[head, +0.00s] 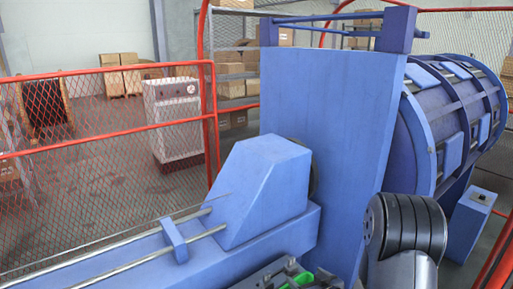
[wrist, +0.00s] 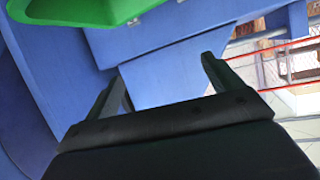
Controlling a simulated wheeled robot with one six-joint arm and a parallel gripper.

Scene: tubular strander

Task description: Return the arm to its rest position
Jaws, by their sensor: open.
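My gripper (wrist: 162,67) shows in the wrist view with its two dark fingers spread apart and nothing between them. Blue machine panels fill the view beyond the fingers. A bright green part (wrist: 80,8) is at the top left of the wrist view, to the left of the fingers and apart from them. In the head view my arm shows as a dark ribbed joint (head: 405,228) at the lower right, in front of the blue machine. The fingers cannot be made out in the head view.
The blue strander has a tall plate (head: 325,120), a sloped housing (head: 262,190) and a large drum (head: 450,125) at right. Red mesh fencing (head: 110,150) encloses it. A white cabinet (head: 172,118) and boxes (head: 120,75) stand beyond on grey floor.

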